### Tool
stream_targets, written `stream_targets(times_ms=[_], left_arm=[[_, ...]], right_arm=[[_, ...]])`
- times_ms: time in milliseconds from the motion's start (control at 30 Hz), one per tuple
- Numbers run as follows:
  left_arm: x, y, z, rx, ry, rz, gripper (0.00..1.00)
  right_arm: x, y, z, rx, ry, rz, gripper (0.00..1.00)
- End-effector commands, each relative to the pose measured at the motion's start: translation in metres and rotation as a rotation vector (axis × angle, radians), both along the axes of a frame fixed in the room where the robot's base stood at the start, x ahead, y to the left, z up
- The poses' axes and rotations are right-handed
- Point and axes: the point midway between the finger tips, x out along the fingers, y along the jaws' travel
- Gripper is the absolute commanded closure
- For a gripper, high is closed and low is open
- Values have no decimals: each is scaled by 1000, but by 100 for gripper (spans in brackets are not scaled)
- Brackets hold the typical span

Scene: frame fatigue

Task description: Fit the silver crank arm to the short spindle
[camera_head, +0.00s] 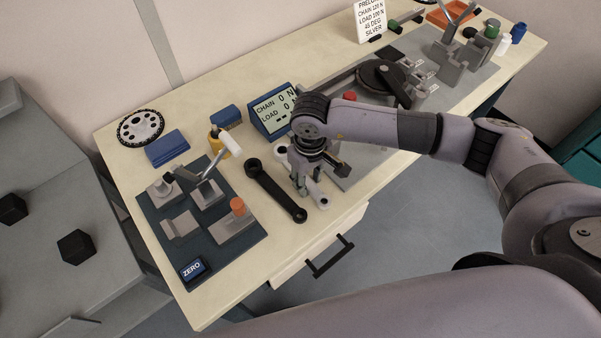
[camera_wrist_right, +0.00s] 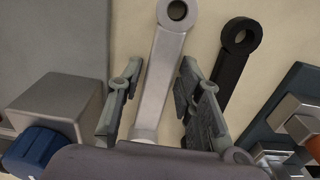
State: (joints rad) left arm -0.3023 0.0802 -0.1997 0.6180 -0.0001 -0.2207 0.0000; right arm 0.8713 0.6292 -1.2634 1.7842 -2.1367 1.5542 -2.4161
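The silver crank arm (camera_head: 319,193) lies on the table under my right gripper (camera_head: 307,184), with a ring at its near end. In the right wrist view the silver crank arm (camera_wrist_right: 164,75) runs between the two fingers of my right gripper (camera_wrist_right: 158,75). The fingers are open on either side of it, with gaps visible. Its lower end is hidden behind the gripper body. A black crank arm (camera_head: 275,190) lies just to the left, also in the wrist view (camera_wrist_right: 232,70). I cannot tell which part is the short spindle. My left gripper is not in view.
A dark mat (camera_head: 150,215) at left carries metal blocks, an orange-topped post (camera_head: 237,207) and a ZERO button (camera_head: 192,269). A display (camera_head: 272,109) stands behind the gripper. A chainring (camera_head: 140,126) lies at back left. A metal fixture (camera_head: 447,65) stands at right.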

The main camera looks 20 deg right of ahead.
Motion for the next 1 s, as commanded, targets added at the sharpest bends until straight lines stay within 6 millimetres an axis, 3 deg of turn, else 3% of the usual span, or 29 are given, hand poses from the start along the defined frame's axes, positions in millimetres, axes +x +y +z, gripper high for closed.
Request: stream_targets(times_ms=[433, 1000], left_arm=[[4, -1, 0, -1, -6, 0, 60], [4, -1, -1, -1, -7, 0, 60]], right_arm=[[0, 0, 0, 0, 0, 0, 99], [1, 0, 6, 2, -3, -1, 100]])
